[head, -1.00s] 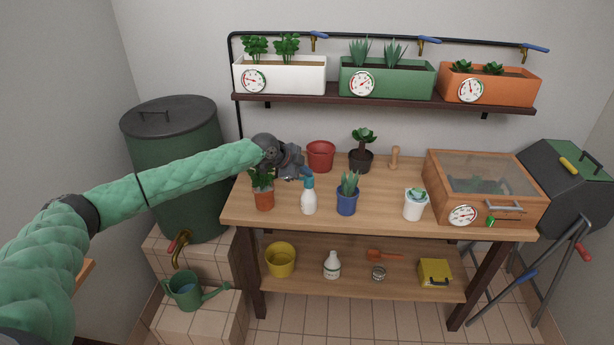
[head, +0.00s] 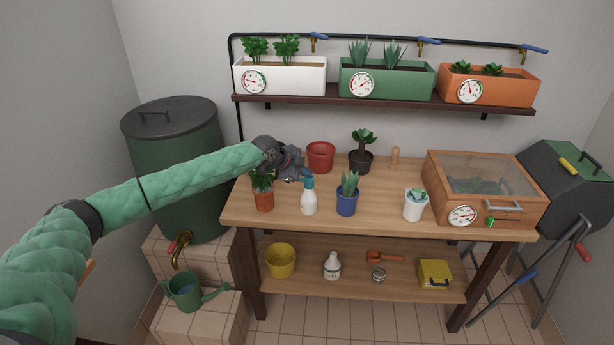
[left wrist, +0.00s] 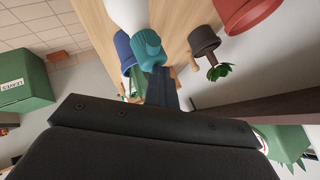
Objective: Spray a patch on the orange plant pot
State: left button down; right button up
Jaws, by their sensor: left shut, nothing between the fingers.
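The orange plant pot (head: 264,201), holding a leafy green plant (head: 262,181), stands at the left front of the wooden bench. A white spray bottle (head: 308,203) with a teal head stands upright just right of it. My left gripper (head: 301,173) is beside and behind the bottle's head, above the bench, shut and empty. In the left wrist view the teal head (left wrist: 149,50) shows just beyond the dark fingers (left wrist: 163,92); whether they touch it I cannot tell. My right gripper is out of view.
A blue pot (head: 347,201) stands right of the bottle, and a red pot (head: 320,156) and a dark pot (head: 361,160) stand behind. A white pot (head: 414,208) and a wooden cold frame (head: 515,218) are further right. The bench is clear between the blue and white pots.

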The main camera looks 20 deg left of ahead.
aim_at(306, 178)
pick_arm(q)
jog(key=shift+s+f, duration=0.2)
jog(key=shift+f, duration=0.35)
jog(key=shift+s+f, duration=0.15)
jog(key=shift+f, duration=0.35)
jog(key=shift+w+a+r+p, duration=0.1)
jog(key=shift+w+r+p, duration=0.05)
jog(key=shift+r+p, duration=0.65)
jog(key=shift+w+r+p, duration=0.15)
jog(key=shift+r+p, duration=0.35)
jog(key=shift+r, duration=0.5)
jog(key=shift+w+r+p, duration=0.1)
jog(key=shift+r+p, duration=0.4)
jog(key=shift+r, duration=0.8)
